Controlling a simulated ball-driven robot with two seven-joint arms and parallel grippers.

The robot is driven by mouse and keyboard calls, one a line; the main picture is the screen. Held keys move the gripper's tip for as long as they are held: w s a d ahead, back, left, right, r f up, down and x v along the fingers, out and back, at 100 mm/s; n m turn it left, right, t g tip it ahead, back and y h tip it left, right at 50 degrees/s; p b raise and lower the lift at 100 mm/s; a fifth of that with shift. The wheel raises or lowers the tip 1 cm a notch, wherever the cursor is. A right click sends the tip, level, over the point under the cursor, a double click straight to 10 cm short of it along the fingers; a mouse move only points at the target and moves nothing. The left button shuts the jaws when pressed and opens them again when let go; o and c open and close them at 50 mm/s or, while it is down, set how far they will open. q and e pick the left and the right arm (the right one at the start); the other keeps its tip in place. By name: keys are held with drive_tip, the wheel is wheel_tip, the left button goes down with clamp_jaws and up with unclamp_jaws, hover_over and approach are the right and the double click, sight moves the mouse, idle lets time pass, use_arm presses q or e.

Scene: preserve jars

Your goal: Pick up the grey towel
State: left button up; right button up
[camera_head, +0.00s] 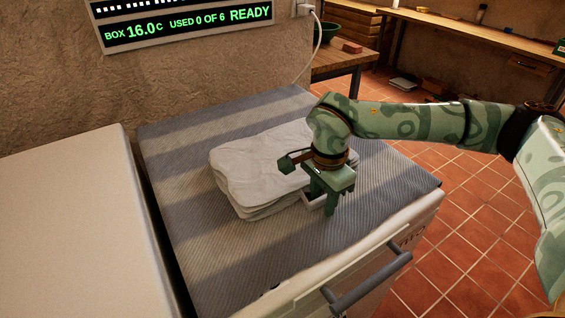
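A folded light grey towel (255,168) lies in a thick, several-layered stack on a blue-grey striped cloth (225,255). My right gripper (320,199) points down at the right end of the stack. Its fingers show apart, so it looks open, with nothing clearly held between them. The gripper and wrist hide the towel's right end, so I cannot tell whether the fingers touch it. My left gripper is not in view.
The cloth covers a white chest with a dark handle (368,283) at its front. A white surface (65,230) stands at the left, across a narrow gap. A lit display panel (185,22) hangs on the wall behind. Wooden benches stand at the back right.

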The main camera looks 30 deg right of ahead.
drive_tip(key=shift+r, duration=0.2)
clamp_jaws()
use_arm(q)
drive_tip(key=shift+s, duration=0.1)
